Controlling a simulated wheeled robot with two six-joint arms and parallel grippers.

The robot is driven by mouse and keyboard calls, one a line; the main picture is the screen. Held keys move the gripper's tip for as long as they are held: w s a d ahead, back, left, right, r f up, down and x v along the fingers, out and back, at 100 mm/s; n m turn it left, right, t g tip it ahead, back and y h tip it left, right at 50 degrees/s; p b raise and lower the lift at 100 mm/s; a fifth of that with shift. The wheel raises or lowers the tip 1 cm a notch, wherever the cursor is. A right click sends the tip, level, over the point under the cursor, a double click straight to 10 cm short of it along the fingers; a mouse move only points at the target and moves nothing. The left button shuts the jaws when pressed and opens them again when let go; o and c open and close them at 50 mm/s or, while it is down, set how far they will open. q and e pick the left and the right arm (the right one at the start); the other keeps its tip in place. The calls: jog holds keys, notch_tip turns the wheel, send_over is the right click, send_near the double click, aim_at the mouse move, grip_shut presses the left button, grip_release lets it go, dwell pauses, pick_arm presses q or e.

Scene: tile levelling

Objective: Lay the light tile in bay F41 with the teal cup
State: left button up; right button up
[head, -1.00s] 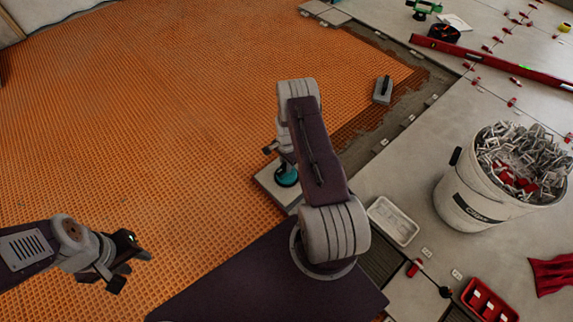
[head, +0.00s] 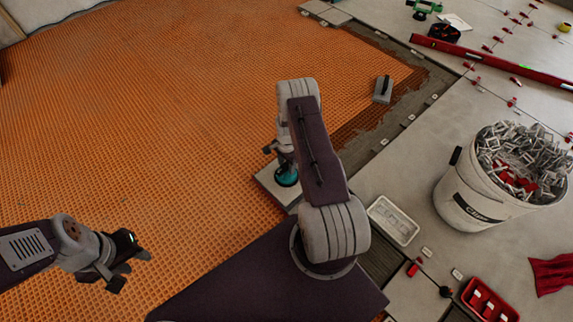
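The light tile (head: 267,181) lies at the near edge of the orange mat, partly hidden by my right arm. The teal cup (head: 286,176) sits on top of the tile. My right gripper (head: 283,158) is directly above the cup, mostly hidden behind its own arm; whether its fingers are closed on the cup's handle cannot be made out. My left gripper (head: 130,262) hangs over the orange mat at the lower left, away from the tile, with nothing visible in it. Its finger gap is hard to make out. I cannot read any bay label.
A white bucket (head: 459,204) full of clips stands at the right, with a white tray (head: 392,221) beside it. A red tray (head: 488,301) is at the lower right. A grey float (head: 382,91) and a long red level (head: 500,65) lie farther back. The orange mat (head: 150,120) is clear on the left.

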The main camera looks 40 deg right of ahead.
notch_tip(320, 180, up, 9)
jog(key=p, duration=0.6)
jog(key=shift+r+p, duration=0.15)
jog(key=shift+p, duration=0.2)
